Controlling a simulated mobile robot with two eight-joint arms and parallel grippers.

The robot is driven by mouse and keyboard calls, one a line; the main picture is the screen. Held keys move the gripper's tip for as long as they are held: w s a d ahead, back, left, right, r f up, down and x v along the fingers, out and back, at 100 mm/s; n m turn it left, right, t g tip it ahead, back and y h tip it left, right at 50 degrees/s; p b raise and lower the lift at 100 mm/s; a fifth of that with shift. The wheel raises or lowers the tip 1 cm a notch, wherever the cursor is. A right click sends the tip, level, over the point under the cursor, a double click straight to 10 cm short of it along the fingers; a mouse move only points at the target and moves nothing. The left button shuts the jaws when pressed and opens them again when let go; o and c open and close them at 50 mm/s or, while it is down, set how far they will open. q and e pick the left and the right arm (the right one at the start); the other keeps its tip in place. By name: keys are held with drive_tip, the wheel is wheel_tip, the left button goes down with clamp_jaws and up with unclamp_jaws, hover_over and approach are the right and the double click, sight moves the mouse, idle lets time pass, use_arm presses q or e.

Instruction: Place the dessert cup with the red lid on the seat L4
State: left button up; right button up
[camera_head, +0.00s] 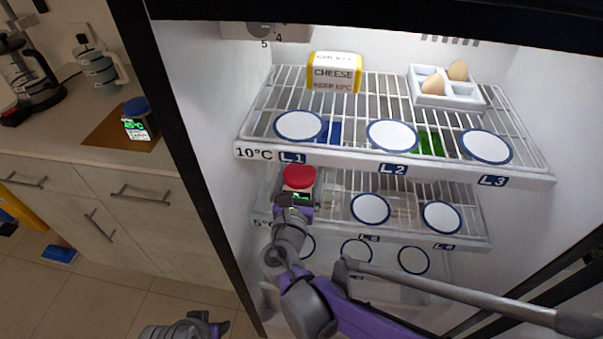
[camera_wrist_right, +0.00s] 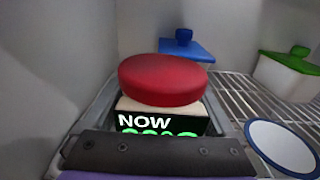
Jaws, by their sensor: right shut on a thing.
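The dessert cup with the red lid (camera_head: 299,178) is at the left end of the fridge's middle shelf (camera_head: 470,240). Its red lid and dark "NOW" display also show in the right wrist view (camera_wrist_right: 165,80). My right gripper (camera_head: 296,205) is shut on this cup, which looks upright. Seat L4 and its label are hidden behind my right gripper and arm; I cannot tell whether the cup touches the shelf. To the right is a white disc with a blue rim (camera_head: 370,209). My left gripper (camera_head: 207,325) is low at the bottom edge; its fingers are unclear.
The upper shelf (camera_head: 380,166) carries seats L1 to L3, a cheese block (camera_head: 335,73) and an egg tray (camera_head: 446,92). Blue-lidded (camera_wrist_right: 186,48) and green-lidded (camera_wrist_right: 290,72) containers stand behind the cup. The fridge wall is close on the left. A blue-lidded cup (camera_head: 137,112) stands on the counter.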

drive_tip(key=o, duration=1.3)
drive_tip(key=shift+r, duration=0.2)
drive_tip(key=s, duration=0.4)
drive_tip(key=s+a+p, duration=0.1)
drive_tip(key=s, duration=0.3)
drive_tip(key=s+a, duration=0.1)
drive_tip(key=s, duration=0.2)
drive_tip(key=shift+s+a+f+p, duration=0.1)
drive_tip(key=shift+s+a+p, duration=0.05)
drive_tip(key=shift+s+p, duration=0.25)
